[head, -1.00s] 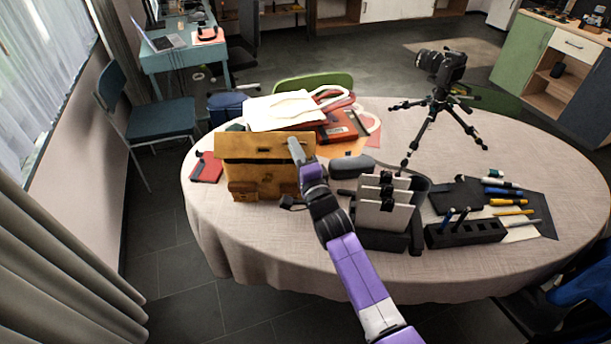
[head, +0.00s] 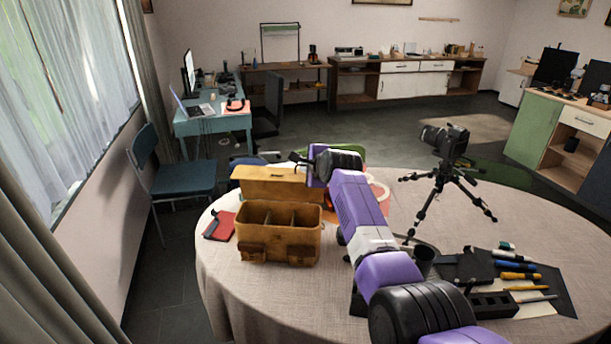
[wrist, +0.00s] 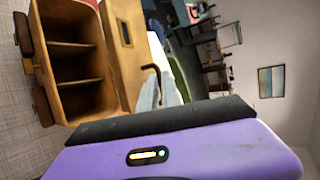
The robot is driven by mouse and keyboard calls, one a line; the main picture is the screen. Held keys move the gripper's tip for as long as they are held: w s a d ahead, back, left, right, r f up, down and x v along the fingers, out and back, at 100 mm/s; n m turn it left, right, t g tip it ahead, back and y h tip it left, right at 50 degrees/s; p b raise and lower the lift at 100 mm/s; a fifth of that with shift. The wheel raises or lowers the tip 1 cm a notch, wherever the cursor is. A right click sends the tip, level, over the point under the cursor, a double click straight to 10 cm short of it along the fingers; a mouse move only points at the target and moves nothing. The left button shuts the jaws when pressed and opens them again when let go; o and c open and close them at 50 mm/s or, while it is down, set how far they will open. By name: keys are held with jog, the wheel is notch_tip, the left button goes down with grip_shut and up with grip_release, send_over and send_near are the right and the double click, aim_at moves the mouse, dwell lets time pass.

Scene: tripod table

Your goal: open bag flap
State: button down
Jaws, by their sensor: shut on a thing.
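The tan leather bag (head: 279,251) stands on the left part of the round table, its top open and its divided inside showing. The bag flap (head: 272,178) is raised and tilted back behind the opening. In the wrist view, the bag body (wrist: 62,64) lies sideways with dividers across it, and the flap (wrist: 124,45) stands beside the opening. My gripper (head: 299,160) is at the flap's upper right end, shut on the flap. The fingers also show in the wrist view (wrist: 160,88); the exact contact is small and partly hidden.
A red notebook (head: 219,226) lies left of the bag. A camera on a tripod (head: 443,180) stands right of my arm. Pens (head: 519,276) and a dark holder lie at the front right. My arm hides part of the table's middle. The table's front left (head: 238,290) is clear.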

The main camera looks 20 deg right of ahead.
jog(key=shift+w+d+r, duration=0.2)
jog(key=shift+w, duration=0.2)
jog(key=shift+w+d+r, duration=0.15)
jog(key=shift+w+r, duration=0.05)
jog(key=shift+w, duration=0.2)
jog(key=c, duration=1.6)
grip_release()
jog(key=shift+s, duration=0.1)
jog(key=shift+s+r, duration=0.1)
jog(key=shift+s, duration=0.2)
jog(key=shift+v, duration=3.5)
